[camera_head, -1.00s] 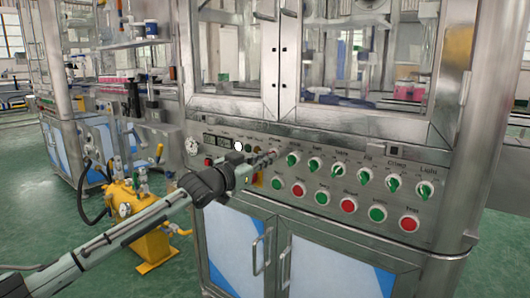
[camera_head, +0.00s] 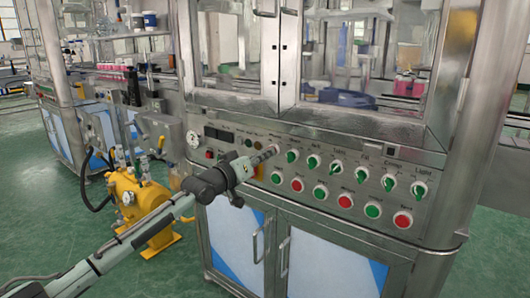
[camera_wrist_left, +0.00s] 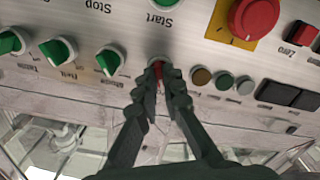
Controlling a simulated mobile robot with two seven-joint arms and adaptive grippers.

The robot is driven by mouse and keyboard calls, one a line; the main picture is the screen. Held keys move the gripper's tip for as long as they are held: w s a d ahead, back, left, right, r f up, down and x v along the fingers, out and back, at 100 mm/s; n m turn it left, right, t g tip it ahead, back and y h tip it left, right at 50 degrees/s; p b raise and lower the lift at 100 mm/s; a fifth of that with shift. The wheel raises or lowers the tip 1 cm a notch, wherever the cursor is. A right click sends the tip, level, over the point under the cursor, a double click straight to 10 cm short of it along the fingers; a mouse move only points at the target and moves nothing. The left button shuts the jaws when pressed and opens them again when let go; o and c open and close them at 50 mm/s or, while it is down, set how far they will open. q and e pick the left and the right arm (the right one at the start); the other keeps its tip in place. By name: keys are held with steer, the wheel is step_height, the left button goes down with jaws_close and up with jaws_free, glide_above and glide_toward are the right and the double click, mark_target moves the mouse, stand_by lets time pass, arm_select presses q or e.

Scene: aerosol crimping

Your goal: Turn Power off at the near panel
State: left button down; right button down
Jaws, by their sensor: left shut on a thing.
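The near panel (camera_head: 330,185) is a steel front with a row of knobs and a row of push buttons under it. My left gripper (camera_head: 275,150) reaches it from the left, at the upper row just left of the green knobs. In the left wrist view the fingertips (camera_wrist_left: 167,72) are closed on a small switch (camera_wrist_left: 158,61), taken as the Power knob, with a pale ring and a bit of red between the fingers. Its label and most of its body are hidden, so I cannot read its position. My right gripper is not in view.
A green Light knob (camera_head: 419,190) ends the upper row. A red mushroom button (camera_wrist_left: 250,16) on a yellow plate and a green Start button (camera_wrist_left: 163,3) lie close to the fingers. A yellow machine (camera_head: 140,200) stands on the floor at the left.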

arm_select(q)
steer(key=shift+f+n, duration=0.1)
steer(key=shift+n, duration=0.5)
steer(key=c, duration=1.7)
jaws_free()
steer(key=v, duration=1.2)
